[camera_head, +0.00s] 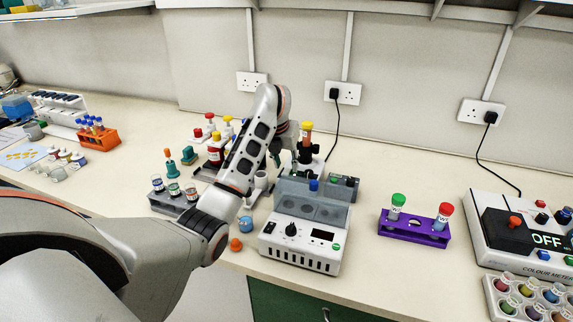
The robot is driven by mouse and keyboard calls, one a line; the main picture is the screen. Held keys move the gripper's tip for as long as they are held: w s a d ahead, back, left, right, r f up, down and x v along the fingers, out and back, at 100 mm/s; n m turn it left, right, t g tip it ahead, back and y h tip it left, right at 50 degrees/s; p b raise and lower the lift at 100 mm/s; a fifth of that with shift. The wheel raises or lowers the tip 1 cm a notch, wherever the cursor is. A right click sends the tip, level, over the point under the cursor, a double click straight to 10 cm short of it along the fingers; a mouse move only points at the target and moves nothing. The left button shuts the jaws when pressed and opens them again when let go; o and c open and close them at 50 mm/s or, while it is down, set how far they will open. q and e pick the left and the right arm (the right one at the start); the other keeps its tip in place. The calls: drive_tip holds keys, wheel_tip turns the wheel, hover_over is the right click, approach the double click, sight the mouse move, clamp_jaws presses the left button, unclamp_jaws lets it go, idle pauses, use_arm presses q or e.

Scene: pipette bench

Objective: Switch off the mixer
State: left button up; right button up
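I cannot tell for sure which device is the mixer. A white box device (292,258) stands at the front centre, with a grey upper part, a black knob, a dark display, a dark switch and a green button on its front. Behind it is a small dark unit (345,184), partly hidden. My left arm reaches in from the left across the bench. My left gripper (297,150) is behind the white device, near a tube with a yellow-orange cap (306,133). Its fingers are small and partly hidden, so their opening and any hold are unclear. My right gripper is out of view.
A purple rack (414,233) with two capped tubes stands right of the white device. A colour meter (522,238) reading OFF is at the far right, above a tray of coloured vials (525,300). Bottles and a tube rack (172,203) crowd my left arm. An orange cap (236,245) lies near the front edge.

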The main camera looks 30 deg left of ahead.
use_arm(q)
drive_tip(key=shift+w+f, duration=0.25)
drive_tip(key=shift+f, duration=0.3)
clamp_jaws()
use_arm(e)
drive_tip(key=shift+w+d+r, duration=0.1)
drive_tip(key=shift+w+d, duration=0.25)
use_arm(q)
drive_tip(key=shift+w, duration=0.1)
drive_tip(key=shift+w+a+g+h, duration=0.1)
drive_tip(key=shift+w+g+h, duration=0.05)
drive_tip(key=shift+g, duration=0.5)
drive_tip(key=shift+w+g+h, duration=0.1)
drive_tip(key=shift+g+h, duration=0.05)
drive_tip(key=shift+g, duration=0.5)
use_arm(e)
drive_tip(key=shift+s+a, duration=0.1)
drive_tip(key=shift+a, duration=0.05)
use_arm(q)
unclamp_jaws()
